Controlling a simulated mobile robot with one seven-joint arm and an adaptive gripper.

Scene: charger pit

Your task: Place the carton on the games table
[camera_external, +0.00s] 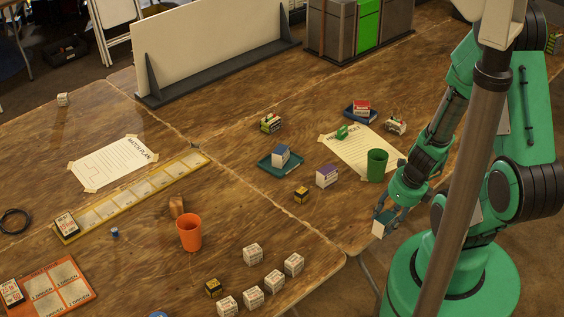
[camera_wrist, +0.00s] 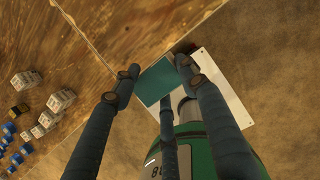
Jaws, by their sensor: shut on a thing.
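My gripper (camera_external: 388,208) is shut on a small carton (camera_external: 381,229) with a white side and a teal face. It holds the carton beside the near right edge of the right wooden table (camera_external: 330,225), low in the picture. In the wrist view the carton's teal face (camera_wrist: 156,83) lies between my two fingertips (camera_wrist: 157,70), with floor and the table edge around it. A second wooden table (camera_external: 130,215) adjoins on the left and bears a sheet titled "MATCH PLAN" (camera_external: 120,163). I cannot tell from a label which is the games table.
A green cup (camera_external: 376,165), a taped paper sheet (camera_external: 350,152), a purple-and-white carton (camera_external: 327,176) and a teal tray (camera_external: 267,164) stand near the arm. An orange cup (camera_external: 189,232) and several white boxes (camera_external: 274,281) stand lower left. A white divider (camera_external: 220,40) stands behind.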

